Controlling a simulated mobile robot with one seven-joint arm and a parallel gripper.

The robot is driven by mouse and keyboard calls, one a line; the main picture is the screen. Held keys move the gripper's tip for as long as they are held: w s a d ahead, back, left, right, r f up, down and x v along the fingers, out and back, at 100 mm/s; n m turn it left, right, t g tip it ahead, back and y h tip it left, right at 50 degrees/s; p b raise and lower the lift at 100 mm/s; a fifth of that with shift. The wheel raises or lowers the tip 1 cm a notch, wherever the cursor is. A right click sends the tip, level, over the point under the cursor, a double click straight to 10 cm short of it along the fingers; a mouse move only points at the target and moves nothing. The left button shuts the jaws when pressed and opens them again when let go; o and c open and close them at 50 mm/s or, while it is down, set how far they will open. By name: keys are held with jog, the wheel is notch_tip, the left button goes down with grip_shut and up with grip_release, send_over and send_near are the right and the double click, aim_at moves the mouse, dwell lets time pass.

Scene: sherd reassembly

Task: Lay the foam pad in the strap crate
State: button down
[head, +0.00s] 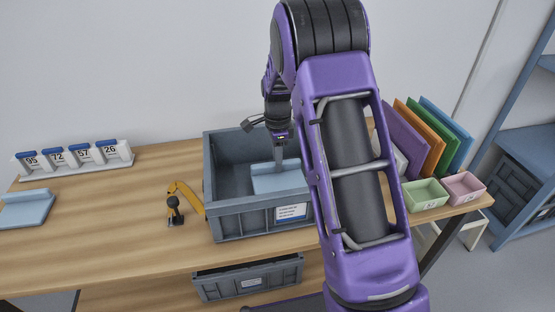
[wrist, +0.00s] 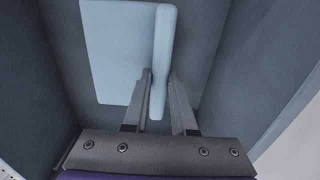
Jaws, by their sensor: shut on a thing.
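A light blue foam pad (head: 277,182) with a raised ridge is inside the grey-blue crate (head: 238,226) on the table. The crate has a white label on its front, too small to read. My gripper (head: 279,166) reaches down into the crate from above. In the wrist view my gripper (wrist: 157,80) is shut on the ridge of the foam pad (wrist: 113,50), with a finger on each side. The crate walls surround the pad there. I cannot tell whether the pad touches the crate floor. My arm hides the crate's right side in the head view.
A similar light blue piece (head: 27,209) lies at the table's left edge. A white rack with numbered tags (head: 75,160) stands at the back left. A yellow strap with a black part (head: 181,198) lies left of the crate. Pink (head: 464,187) and green (head: 425,193) bins stand right.

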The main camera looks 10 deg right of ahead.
jog(key=shift+f, duration=0.7)
jog(key=c, duration=0.6)
grip_release()
jog(key=shift+c, duration=0.2)
jog(key=shift+r, duration=0.15)
notch_tip(320, 180, up, 12)
jog(key=p, duration=0.8)
jog(key=shift+p, duration=0.35)
